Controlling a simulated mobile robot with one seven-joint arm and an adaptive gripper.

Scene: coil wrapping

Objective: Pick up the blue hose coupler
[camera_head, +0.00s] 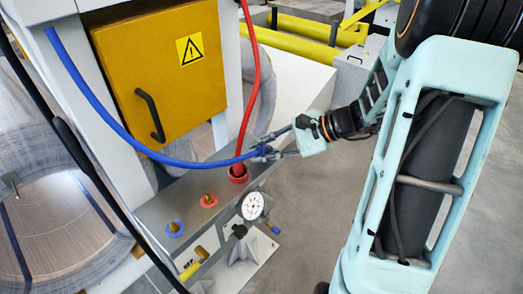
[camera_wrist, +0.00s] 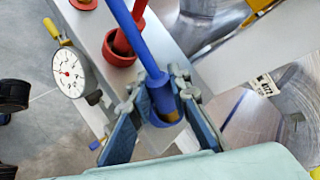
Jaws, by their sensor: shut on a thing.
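The blue hose coupler (camera_wrist: 162,104) is between the two fingers of my gripper (camera_wrist: 160,112) in the wrist view, with its open end towards the camera and a brass-coloured part inside. In the head view my gripper (camera_head: 270,149) is shut on the coupler (camera_head: 262,151), which the fingers mostly hide. The blue hose (camera_head: 112,120) runs from it in a curve up to the top left. The coupler appears held above the grey ledge, near the red coupler socket.
A red hose (camera_head: 252,85) runs down into a red cup-shaped socket (camera_head: 238,174). A blue-ringed fitting (camera_head: 174,229), a red-ringed fitting (camera_head: 208,201) and a pressure gauge (camera_head: 252,206) are on the ledge. A yellow cabinet (camera_head: 160,75) stands behind; floor is clear at right.

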